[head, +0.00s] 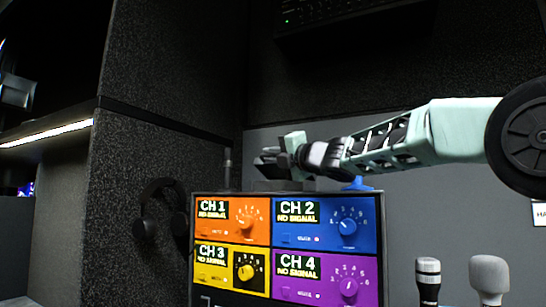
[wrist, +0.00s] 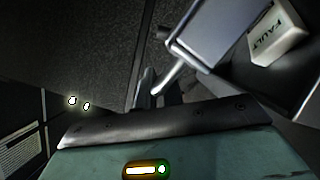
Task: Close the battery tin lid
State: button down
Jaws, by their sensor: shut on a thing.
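In the wrist view a grey metal tin lid (wrist: 215,32) stands tilted open at the upper middle, with a bright rim along its lower left. To its right, inside the dark tin (wrist: 302,82), lies a white block (wrist: 276,36) marked FAULT. My gripper (wrist: 153,92) is shut at the near corner of the lid's rim; the exact contact is dark and partly hidden. In the head view my gripper (head: 264,161) is just above the top of the channel panel. A low grey shape under it may be the tin, mostly hidden.
The channel panel (head: 283,243) with coloured knob squares stands below my arm. A small blue object (head: 357,184) sits at its top right. Headphones (head: 163,214) hang at the left on a dark padded wall. Two microphones (head: 428,281) (head: 489,277) stand at the lower right.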

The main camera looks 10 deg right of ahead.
jog(key=shift+d, duration=0.1)
jog(key=c, duration=1.8)
grip_release()
jog(key=shift+s, duration=0.1)
jog(key=b+v, duration=0.3)
jog(key=v, duration=1.4)
